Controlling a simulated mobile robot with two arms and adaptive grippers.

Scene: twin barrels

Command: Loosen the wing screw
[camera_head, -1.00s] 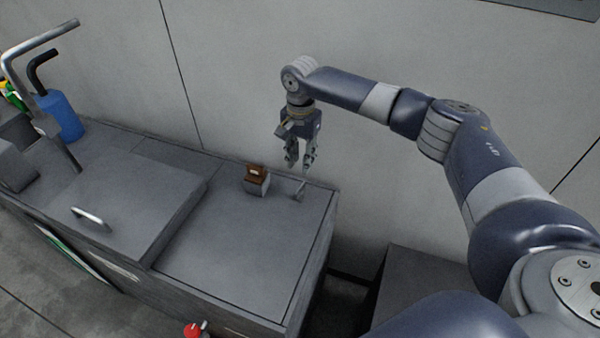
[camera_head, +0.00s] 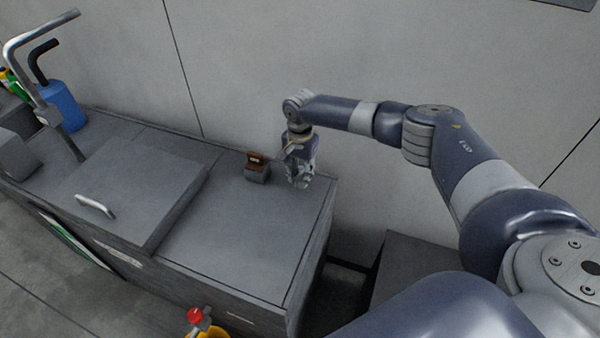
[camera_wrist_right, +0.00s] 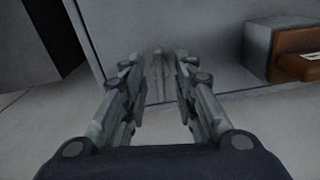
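The wing screw (camera_wrist_right: 158,72) is a small upright grey piece on the counter top. In the right wrist view it stands between and just beyond the two fingertips, with a gap on both sides. In the head view it is largely hidden behind my right gripper (camera_head: 300,182), which points down close to the counter's back right corner. My right gripper also shows in the wrist view (camera_wrist_right: 157,78), with its two fingers apart and nothing held. I cannot tell how deep the screw sits between the fingers. My left gripper is not in view.
A small brown-topped block (camera_head: 257,167) stands just left of my right gripper. The wall is close behind; the front of the counter top (camera_head: 235,245) is clear.

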